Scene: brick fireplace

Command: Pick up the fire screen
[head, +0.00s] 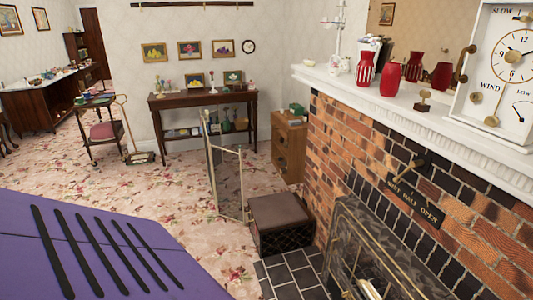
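The fire screen (227,177) stands upright on the flowered carpet, near the middle of the head view. It has thin pale gold edges and dark see-through panels, and it looks partly folded. A brown padded box stool (281,218) stands close to its right; I cannot tell if they touch. Neither of my grippers is in view.
A brick fireplace (335,145) with a dark metal grate (362,240) is on the right, under a white mantel (430,118) with red vases. Dark hearth tiles (290,272) lie in front. A side table (205,100) stands behind. Carpet (140,195) left of the screen is clear.

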